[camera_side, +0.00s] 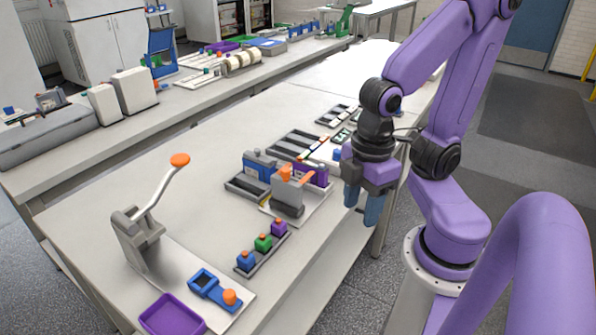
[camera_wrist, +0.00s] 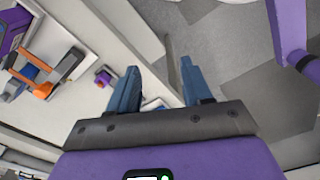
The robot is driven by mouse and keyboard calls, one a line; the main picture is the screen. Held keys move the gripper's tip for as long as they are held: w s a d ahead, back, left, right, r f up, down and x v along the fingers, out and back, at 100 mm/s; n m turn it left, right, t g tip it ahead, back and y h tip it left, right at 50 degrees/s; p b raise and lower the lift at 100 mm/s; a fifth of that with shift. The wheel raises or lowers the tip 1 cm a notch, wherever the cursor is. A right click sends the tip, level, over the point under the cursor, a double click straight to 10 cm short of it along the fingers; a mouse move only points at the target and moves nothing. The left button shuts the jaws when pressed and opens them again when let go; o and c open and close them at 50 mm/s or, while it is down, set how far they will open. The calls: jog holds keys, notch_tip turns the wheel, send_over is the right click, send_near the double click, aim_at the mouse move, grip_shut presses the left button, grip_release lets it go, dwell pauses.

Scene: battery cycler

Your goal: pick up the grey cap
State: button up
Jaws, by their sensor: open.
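My gripper (camera_side: 362,203) points down beside the table's right edge in the side view, with its two blue fingers apart and nothing between them. The wrist view also shows the gripper (camera_wrist: 160,66) open, with a table edge and grey floor beyond the fingers. I cannot make out a separate grey cap in either view. The nearest grey part is the grey body of a clamp station (camera_side: 288,196) with an orange lever, left of my gripper. The orange lever (camera_wrist: 68,66) also shows at the left of the wrist view.
A rack (camera_side: 262,255) of blue, green and purple blocks stands at the table's front. A large lever press (camera_side: 137,235), a blue fixture (camera_side: 205,284) and a purple tray (camera_side: 172,314) are at left front. Dark trays (camera_side: 290,145) lie behind the clamp. The table's left middle is clear.

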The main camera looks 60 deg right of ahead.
jog(key=shift+w, duration=0.1)
jog(key=w+a+r+m, duration=0.1)
jog(key=w+r+m, duration=0.1)
jog(key=w+m, duration=0.65)
jog(key=m+t+h, duration=0.1)
jog(key=m+h, duration=0.1)
jog(key=m, duration=1.1)
send_over(274, 159)
jog(key=s+a, duration=0.2)
jog(key=f, duration=0.5)
jog(key=w+d+f, duration=0.1)
jog(key=f, duration=0.4)
jog(key=w+f, duration=0.1)
jog(key=f, duration=0.5)
jog(key=shift+d, duration=0.4)
jog(key=shift+s, duration=0.1)
grip_shut()
